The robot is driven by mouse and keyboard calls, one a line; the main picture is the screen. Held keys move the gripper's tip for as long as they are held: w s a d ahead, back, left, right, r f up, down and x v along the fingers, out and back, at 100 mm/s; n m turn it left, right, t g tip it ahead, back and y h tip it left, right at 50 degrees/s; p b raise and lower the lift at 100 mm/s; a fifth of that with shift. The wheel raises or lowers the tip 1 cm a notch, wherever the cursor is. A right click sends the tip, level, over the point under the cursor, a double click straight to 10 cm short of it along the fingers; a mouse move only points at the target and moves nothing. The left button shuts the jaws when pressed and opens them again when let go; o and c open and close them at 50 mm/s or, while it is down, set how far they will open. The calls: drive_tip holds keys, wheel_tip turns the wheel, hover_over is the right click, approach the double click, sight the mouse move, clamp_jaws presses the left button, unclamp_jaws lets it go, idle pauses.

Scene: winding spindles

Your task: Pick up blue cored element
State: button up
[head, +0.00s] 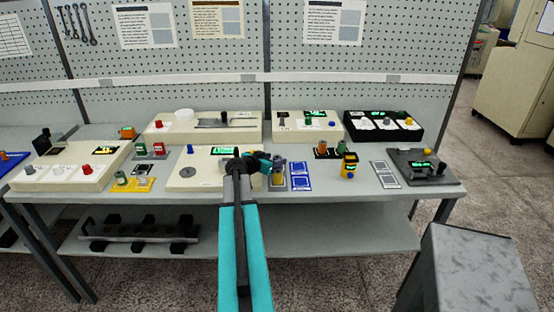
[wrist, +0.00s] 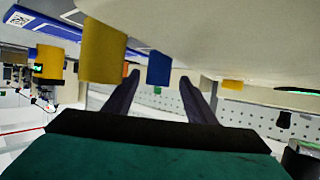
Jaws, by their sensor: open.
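The blue cored element (wrist: 159,68) is a small blue cylinder in the wrist view, which looks upside down, with the table surface along the top. My gripper (wrist: 160,76) is open, and the blue element appears between the lines of its two fingers, nearer the left one. I cannot tell whether it is between the tips or just beyond them. A larger yellow cylinder (wrist: 103,50) stands close, just left of the left finger. In the head view my gripper (head: 272,163) is low over the workbench, beside the middle cream device. The blue element is not clearly visible there.
The cream device (head: 205,174) is left of my gripper. A blue marked plate (head: 300,176) lies to its right. A yellow and black item (head: 348,166) stands further right, near a grey plate (head: 384,174). More devices line the back of the bench.

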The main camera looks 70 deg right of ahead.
drive_tip(key=shift+d+f, duration=0.1)
drive_tip(key=shift+d, duration=0.15)
idle(0.4)
drive_tip(key=c, duration=1.1)
drive_tip(key=shift+c, duration=0.2)
wheel_tip(320, 180, up, 10)
drive_tip(key=b, duration=0.2)
idle(0.5)
